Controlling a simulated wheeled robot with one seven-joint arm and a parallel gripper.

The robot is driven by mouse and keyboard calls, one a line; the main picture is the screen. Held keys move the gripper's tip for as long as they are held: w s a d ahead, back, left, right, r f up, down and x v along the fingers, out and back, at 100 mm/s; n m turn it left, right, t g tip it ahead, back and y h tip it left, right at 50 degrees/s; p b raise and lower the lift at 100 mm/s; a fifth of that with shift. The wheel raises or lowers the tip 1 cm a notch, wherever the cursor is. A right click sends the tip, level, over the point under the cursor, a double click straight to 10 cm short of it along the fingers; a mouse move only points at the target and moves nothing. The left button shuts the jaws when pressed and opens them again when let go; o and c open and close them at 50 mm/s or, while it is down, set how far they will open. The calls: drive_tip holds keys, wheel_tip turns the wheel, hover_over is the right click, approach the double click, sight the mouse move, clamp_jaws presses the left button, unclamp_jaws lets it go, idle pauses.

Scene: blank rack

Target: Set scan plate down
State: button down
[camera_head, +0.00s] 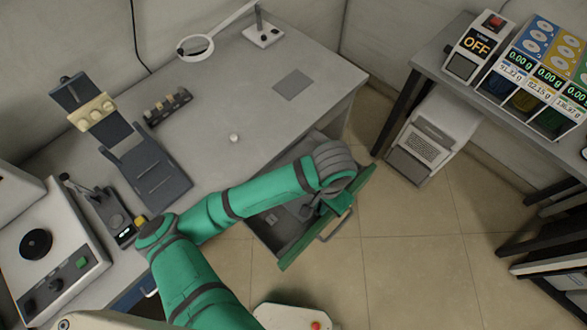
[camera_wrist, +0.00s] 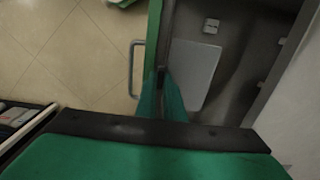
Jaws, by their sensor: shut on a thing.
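The scan plate appears as a flat light grey plate (camera_wrist: 193,75) in the wrist view, just right of my fingertips, over or in the open drawer. My gripper (camera_wrist: 162,82) is pointed down at the drawer's front end, its two green fingers close together. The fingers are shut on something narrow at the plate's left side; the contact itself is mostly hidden. In the head view my gripper (camera_head: 318,207) is above the drawer, and the plate is hard to make out there. I cannot tell whether the plate touches the drawer floor.
The open drawer has a green front (camera_head: 300,248) with a handle (camera_head: 338,226) and a small pale item (camera_head: 272,218) inside. The table above carries a dark grey square (camera_head: 292,85), a magnifier (camera_head: 196,47), a dark stand (camera_head: 150,175) and a small white knob (camera_head: 234,138).

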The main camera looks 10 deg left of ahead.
drive_tip(key=w+f, duration=0.1)
drive_tip(key=w, duration=0.1)
drive_tip(key=w+a+f, duration=0.1)
drive_tip(key=w, duration=0.2)
drive_tip(key=w+a+f, duration=0.1)
drive_tip(key=w+f, duration=0.1)
drive_tip(key=shift+w+a+f, duration=0.1)
drive_tip(key=shift+w+a, duration=0.1)
drive_tip(key=shift+w, duration=0.2)
drive_tip(key=w+f, duration=0.2)
drive_tip(key=f, duration=0.1)
drive_tip(key=w+f, duration=0.1)
drive_tip(key=w, duration=0.1)
drive_tip(key=shift+a+f, duration=0.25)
drive_tip(key=shift+f, duration=0.1)
drive_tip(key=shift+w+f, duration=0.1)
drive_tip(key=shift+f, duration=0.1)
drive_tip(key=shift+w+a+f, duration=0.1)
drive_tip(key=shift+w+f, duration=0.1)
drive_tip(key=shift+f, duration=1.45)
drive_tip(key=shift+f, duration=0.15)
drive_tip(key=c, duration=1.9)
unclamp_jaws()
drive_tip(key=shift+o, duration=0.2)
